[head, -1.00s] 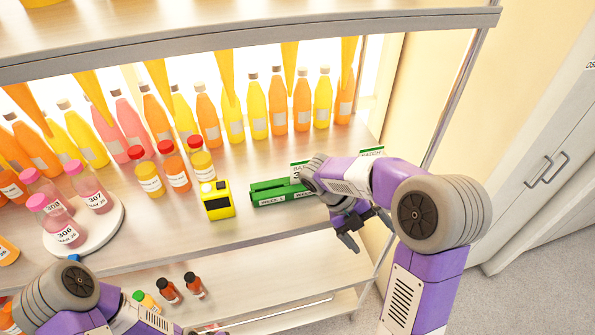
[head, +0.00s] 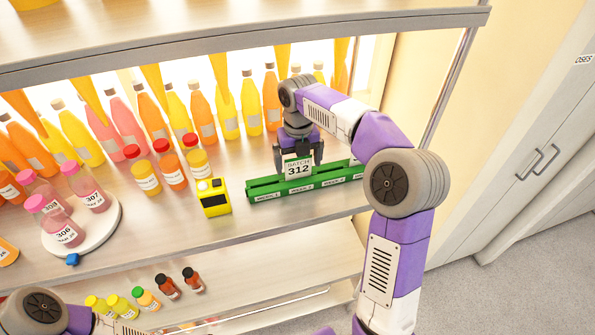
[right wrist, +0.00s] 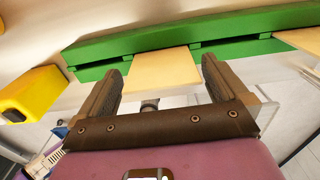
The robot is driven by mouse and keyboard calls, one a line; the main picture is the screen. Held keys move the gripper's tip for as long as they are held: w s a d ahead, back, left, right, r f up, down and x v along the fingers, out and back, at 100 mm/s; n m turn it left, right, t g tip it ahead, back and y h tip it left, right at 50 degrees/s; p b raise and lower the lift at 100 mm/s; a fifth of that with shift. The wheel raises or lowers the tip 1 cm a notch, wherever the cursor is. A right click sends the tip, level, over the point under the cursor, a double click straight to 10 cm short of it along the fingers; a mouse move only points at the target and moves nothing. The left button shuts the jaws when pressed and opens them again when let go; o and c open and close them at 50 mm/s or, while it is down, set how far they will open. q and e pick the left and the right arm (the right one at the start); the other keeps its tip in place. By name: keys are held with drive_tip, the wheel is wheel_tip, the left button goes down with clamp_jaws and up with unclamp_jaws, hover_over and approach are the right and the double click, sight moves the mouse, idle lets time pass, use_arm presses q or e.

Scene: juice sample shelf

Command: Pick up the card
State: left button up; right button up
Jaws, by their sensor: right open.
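The card (head: 298,168), white and reading "BATCH 312", stands upright in the green rack (head: 262,188) on the shelf. My right gripper (head: 298,157) is at the card from above, its fingers to either side of the card's upper part. In the right wrist view the right gripper (right wrist: 158,85) is open, and the card (right wrist: 157,72) lies between and just beyond its fingertips, against the green rack (right wrist: 120,52). I cannot tell whether a finger touches the card. My left arm shows at the lower left, but its gripper is not visible.
A yellow box-shaped device (head: 213,197) stands left of the rack; it also shows in the right wrist view (right wrist: 32,95). Red-capped bottles (head: 170,165) and a round white turntable (head: 103,222) with pink-capped bottles are further left. Tall juice bottles line the back. Small bottles sit on the lower shelf.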

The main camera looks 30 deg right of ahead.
sight(298, 169)
wheel_tip(298, 169, down, 3)
drive_tip(key=shift+w+d+f, duration=0.1)
drive_tip(key=shift+w+f, duration=0.05)
drive_tip(key=shift+f, duration=0.05)
drive_tip(key=shift+c, duration=0.2)
